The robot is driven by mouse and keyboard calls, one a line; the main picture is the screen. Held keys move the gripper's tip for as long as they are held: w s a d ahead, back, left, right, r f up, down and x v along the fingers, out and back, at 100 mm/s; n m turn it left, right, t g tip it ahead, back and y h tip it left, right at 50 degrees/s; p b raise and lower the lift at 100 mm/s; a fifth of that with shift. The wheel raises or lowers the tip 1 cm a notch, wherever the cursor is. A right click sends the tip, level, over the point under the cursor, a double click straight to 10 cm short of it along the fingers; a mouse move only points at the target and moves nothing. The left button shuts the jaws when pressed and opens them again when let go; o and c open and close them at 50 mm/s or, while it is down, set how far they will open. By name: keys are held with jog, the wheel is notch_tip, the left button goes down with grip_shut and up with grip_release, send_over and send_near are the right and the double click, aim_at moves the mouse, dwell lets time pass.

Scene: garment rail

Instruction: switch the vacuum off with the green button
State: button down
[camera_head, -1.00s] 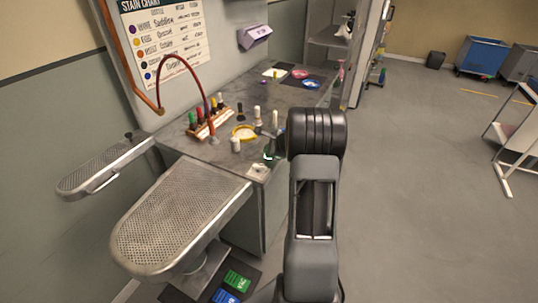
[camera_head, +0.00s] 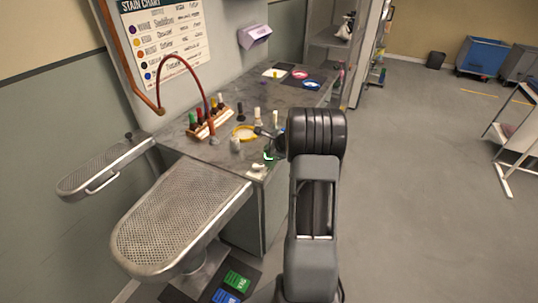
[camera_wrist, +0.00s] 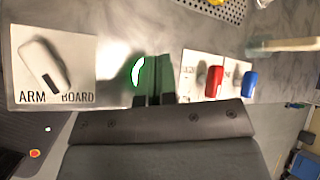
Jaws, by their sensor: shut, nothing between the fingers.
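My gripper (camera_wrist: 153,97) is shut and empty, its dark fingertips low in the middle of the wrist view. A green patch with a bright white shape (camera_wrist: 138,71) lies right at the fingertips; it looks like the green button, but the fingers cover part of it. I cannot tell whether they touch it. In the head view, a small green-edged spot (camera_head: 271,156) shows at the worktop's near corner, beside my arm. A white rocker switch (camera_wrist: 44,66) sits on a plate marked "ARM BOARD" to the left. Red (camera_wrist: 214,81) and blue (camera_wrist: 250,84) knobs stand to the right.
The grey worktop (camera_head: 290,97) holds several bottles, a yellow-rimmed dish (camera_head: 245,132) and a wooden rack (camera_head: 208,127). A perforated board (camera_head: 180,215) stands at the front left. Green (camera_head: 237,281) and blue (camera_head: 226,297) pads lie on the floor below.

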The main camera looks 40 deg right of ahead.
jog(key=shift+f, duration=0.2)
dwell(0.5)
jog(key=shift+f+b, duration=0.25)
jog(key=shift+b, duration=0.35)
jog(key=shift+r, duration=0.3)
jog(key=shift+r+p, duration=0.15)
jog(key=shift+p, duration=0.15)
notch_tip(320, 180, up, 6)
jog(key=p, duration=0.4)
jog(key=shift+p, duration=0.35)
